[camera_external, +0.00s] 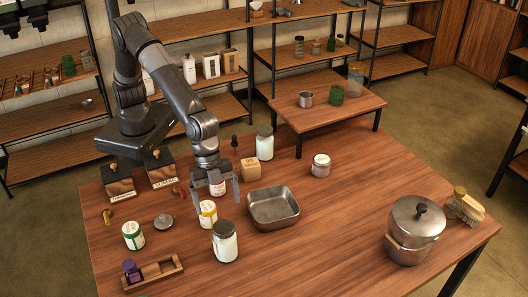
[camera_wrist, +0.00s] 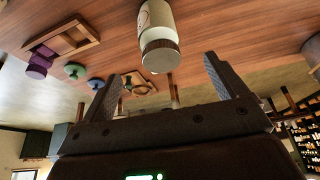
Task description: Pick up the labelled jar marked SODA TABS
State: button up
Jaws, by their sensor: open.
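I cannot read SODA TABS on any label. In the external view a white-labelled jar (camera_external: 217,188) shows between the fingers of my gripper (camera_external: 218,204); I cannot tell whether it touches them. My gripper points down and is open. A small white-labelled jar (camera_external: 320,166) stands to the right. In the wrist view a pale labelled jar (camera_wrist: 158,22) with a brownish lid appears beyond the open fingers (camera_wrist: 162,72), with a gap on both sides.
A metal pan (camera_external: 273,208) stands right of my gripper, with a cardboard box (camera_external: 250,169) and a tall glass jar (camera_external: 264,143) behind. A wooden tray (camera_external: 158,277) lies front left. A steel pot (camera_external: 415,232) stands far right. The table's front middle is clear.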

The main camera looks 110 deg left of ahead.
aim_at(225, 235)
jog(key=x, duration=1.1)
jog(key=shift+w+d, duration=0.1)
jog(key=shift+d, duration=0.1)
jog(key=shift+c, duration=0.3)
jog(key=shift+r, duration=0.1)
jog(key=c, duration=1.2)
